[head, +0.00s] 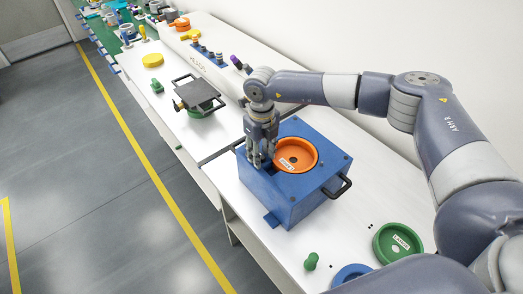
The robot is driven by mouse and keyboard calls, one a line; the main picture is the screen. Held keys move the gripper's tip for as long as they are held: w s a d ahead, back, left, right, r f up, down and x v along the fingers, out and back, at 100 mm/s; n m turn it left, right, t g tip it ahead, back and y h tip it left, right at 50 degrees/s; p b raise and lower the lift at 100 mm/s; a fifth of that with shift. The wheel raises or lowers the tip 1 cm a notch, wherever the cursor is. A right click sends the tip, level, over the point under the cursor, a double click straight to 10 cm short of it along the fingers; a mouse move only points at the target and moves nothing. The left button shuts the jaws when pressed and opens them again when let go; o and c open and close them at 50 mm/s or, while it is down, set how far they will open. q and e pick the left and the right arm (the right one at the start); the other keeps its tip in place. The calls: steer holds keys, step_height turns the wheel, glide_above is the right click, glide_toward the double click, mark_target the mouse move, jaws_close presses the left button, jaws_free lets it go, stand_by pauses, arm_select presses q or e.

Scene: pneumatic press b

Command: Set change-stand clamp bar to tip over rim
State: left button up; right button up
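The blue change stand (298,207) is a box on the white bench, with an orange round die (296,155) seated in its top. The die bears a white label and has a raised rim. A black handle (338,187) sticks out of the stand's right side. My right gripper (262,164) points down over the stand's left top corner, beside the die's rim. Its fingers hide that corner, and I cannot make out the clamp bar or whether the fingers are closed on anything. My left gripper is not in view.
A green ring labelled LARGER (398,243), a blue ring (352,273) and a green knob (311,261) lie on the near bench. A dark plate with a handle (198,95) stands farther left. The grey floor (120,190) is clear.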

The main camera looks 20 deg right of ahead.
jaws_close()
